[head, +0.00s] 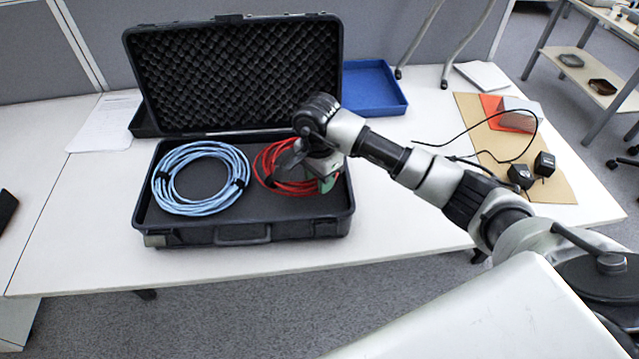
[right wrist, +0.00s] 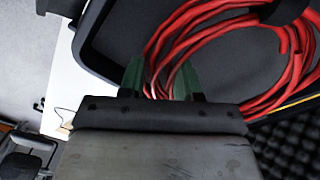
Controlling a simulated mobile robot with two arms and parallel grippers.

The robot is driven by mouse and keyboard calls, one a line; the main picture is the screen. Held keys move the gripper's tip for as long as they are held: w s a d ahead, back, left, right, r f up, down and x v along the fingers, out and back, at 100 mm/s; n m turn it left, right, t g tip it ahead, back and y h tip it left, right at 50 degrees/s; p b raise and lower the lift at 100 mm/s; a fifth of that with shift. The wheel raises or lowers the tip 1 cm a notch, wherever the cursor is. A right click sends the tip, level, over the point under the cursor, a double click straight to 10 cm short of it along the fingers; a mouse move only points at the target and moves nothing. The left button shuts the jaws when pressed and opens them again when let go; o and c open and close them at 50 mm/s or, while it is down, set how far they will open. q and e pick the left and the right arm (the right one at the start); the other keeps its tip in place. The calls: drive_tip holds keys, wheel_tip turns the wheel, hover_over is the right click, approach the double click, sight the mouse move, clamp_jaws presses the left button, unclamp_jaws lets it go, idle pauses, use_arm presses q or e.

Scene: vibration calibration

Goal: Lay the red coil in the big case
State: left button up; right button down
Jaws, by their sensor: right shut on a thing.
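The big case (head: 243,233) lies open on the table, its foam-lined lid (head: 235,75) raised at the back. A coiled light blue cable (head: 163,186) lies in the left part of the case. The red coil (head: 267,160) is in the right part, inside the walls, and partly hidden by my right gripper (head: 312,178). In the right wrist view, the red coil (right wrist: 210,22) passes between the green fingers of my right gripper (right wrist: 160,85), which is shut on it. Whether the coil rests fully on the case floor I cannot tell. My left gripper is not in view.
A blue tray (head: 372,88) stands behind the case to the right. A tan board (head: 545,185) with black adapters (head: 521,176) and a cable lies at the right. Papers (head: 106,122) lie at the left.

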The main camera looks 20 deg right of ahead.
wheel_tip(320, 180, down, 2)
drive_tip(key=shift+f, duration=0.5)
drive_tip(key=c, duration=0.8)
unclamp_jaws()
drive_tip(key=shift+r, duration=0.1)
drive_tip(key=shift+r, duration=0.2)
wheel_tip(320, 180, up, 12)
drive_tip(key=shift+w+f+b, duration=0.15)
drive_tip(key=shift+b, duration=0.55)
drive_tip(key=shift+f, duration=0.1)
